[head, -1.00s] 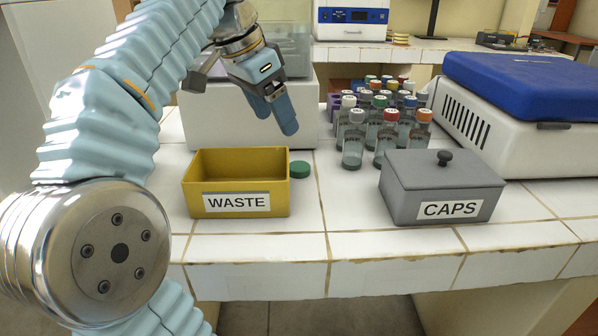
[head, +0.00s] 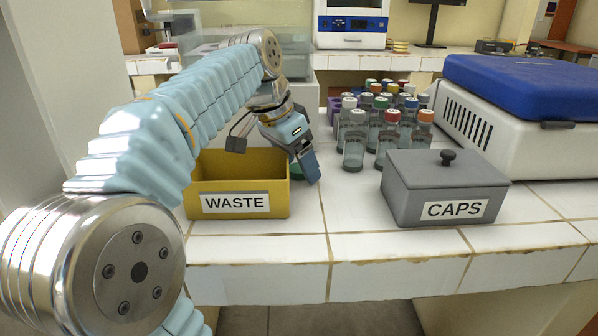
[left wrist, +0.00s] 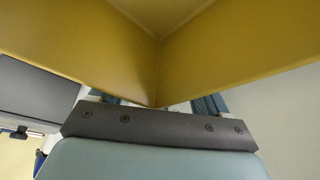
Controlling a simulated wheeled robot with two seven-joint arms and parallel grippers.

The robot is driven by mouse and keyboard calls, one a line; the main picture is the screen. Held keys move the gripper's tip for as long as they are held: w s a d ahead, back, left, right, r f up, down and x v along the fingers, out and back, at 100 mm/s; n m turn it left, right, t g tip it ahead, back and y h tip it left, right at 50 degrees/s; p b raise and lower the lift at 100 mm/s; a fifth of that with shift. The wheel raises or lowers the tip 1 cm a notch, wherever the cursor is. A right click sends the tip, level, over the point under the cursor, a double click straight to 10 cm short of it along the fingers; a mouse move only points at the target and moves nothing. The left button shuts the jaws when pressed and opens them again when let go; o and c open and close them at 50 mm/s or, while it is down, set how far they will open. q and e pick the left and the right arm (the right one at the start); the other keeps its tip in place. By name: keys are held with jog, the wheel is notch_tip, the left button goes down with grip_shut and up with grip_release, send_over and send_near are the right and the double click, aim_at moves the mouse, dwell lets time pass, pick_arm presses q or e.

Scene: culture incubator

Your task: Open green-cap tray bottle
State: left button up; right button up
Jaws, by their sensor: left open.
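A green cap (head: 296,172) shows just right of the yellow WASTE box (head: 236,205), mostly hidden behind my left gripper. My left gripper (head: 309,172) is open, its fingers pointing down beside the box's back right corner; I cannot tell whether they touch the cap. In the left wrist view the box's yellow walls (left wrist: 215,55) fill the top, and little of the fingers shows. A green-capped bottle (head: 380,103) stands among several glass bottles with coloured caps, right of the gripper. My right gripper is not in view.
A grey lidded CAPS box (head: 410,205) stands at the front right. A white device with a blue lid (head: 520,85) is behind it. The tiled counter (head: 350,215) is clear between the WASTE and CAPS boxes.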

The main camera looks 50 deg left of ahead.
pick_arm(q)
jog(key=c, duration=1.2)
